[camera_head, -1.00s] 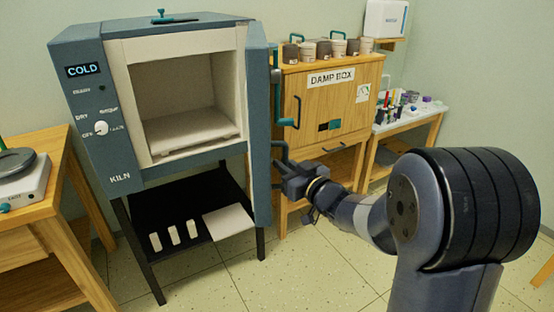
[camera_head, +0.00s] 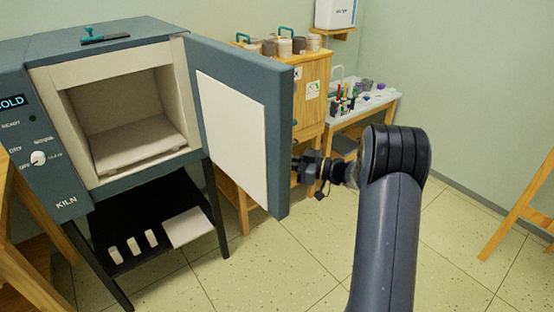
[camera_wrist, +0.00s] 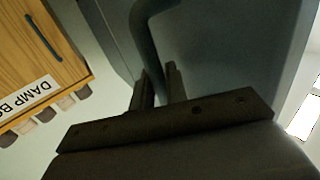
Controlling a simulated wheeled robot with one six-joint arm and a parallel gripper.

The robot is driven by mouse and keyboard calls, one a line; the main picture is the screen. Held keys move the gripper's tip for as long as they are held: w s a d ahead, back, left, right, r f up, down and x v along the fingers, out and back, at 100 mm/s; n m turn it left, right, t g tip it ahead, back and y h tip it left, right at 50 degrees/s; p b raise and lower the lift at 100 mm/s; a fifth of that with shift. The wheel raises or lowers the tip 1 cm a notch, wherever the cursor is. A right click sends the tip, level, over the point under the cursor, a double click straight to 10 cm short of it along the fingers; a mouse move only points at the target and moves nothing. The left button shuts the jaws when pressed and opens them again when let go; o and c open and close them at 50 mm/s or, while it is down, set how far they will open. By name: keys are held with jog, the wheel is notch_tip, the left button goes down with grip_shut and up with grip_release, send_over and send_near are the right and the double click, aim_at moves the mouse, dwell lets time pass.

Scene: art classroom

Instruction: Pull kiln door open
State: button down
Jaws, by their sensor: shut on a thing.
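The kiln (camera_head: 40,90) stands at the left in the head view, its white-lined chamber (camera_head: 130,110) open to view. Its blue-grey door (camera_head: 275,130) is swung partly open on its right side, with the pale inner panel (camera_head: 232,130) facing the room. My gripper (camera_head: 300,168) is at the door's outer side near its free edge, and the door partly hides it there. In the wrist view my gripper (camera_wrist: 157,85) has its two fingers shut around the curved grey door handle (camera_wrist: 145,35). The handle is hidden in the head view.
The damp box (camera_head: 305,95) stands behind the door, with several jars on top. A black stand (camera_head: 150,225) with white pieces is under the kiln.

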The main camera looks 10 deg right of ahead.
jog(key=shift+w+d+r, duration=0.1)
jog(key=shift+w, duration=0.1)
jog(key=c, duration=1.5)
grip_release()
jog(key=v, duration=1)
jog(key=shift+s+d, duration=0.1)
jog(key=shift+d, duration=0.25)
